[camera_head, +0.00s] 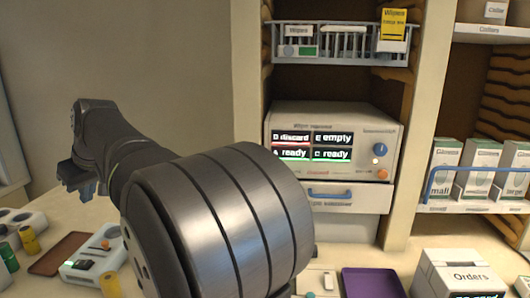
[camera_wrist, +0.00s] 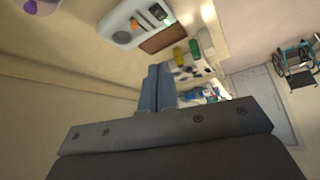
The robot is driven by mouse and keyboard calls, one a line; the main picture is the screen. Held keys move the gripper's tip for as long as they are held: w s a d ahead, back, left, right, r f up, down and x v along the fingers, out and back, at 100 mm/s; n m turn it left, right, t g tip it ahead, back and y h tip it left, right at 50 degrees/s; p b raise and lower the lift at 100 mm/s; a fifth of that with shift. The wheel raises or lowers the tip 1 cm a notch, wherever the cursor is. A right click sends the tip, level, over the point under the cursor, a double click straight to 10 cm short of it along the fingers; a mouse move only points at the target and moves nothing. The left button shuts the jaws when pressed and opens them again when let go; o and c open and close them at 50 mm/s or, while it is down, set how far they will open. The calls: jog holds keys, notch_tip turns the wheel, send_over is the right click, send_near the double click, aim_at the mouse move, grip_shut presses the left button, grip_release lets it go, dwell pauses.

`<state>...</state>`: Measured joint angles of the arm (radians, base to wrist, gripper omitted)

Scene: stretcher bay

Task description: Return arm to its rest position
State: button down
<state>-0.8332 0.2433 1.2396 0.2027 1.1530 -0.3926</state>
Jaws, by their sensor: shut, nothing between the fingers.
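My arm (camera_head: 215,215) reaches from the bottom middle of the head view toward the left. My gripper (camera_head: 88,192) is at its far end, above the left part of the counter and apart from the things on it. In the wrist view the two blue-grey fingers of my gripper (camera_wrist: 158,84) lie together, with nothing between them. The arm's thick dark link hides part of the counter and the lower left of the cabinet.
A grey machine (camera_head: 340,125) with a lit label panel stands in the cabinet. A wire basket (camera_head: 345,58) is above it. A purple tray (camera_head: 372,284) and an "Orders" box (camera_head: 462,272) are at the lower right. A brown tray (camera_head: 58,254) and a white device (camera_head: 90,262) lie left.

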jog(key=x, duration=0.9)
jog(key=shift+f, duration=0.2)
jog(key=shift+w+a, duration=0.1)
jog(key=shift+w, duration=0.05)
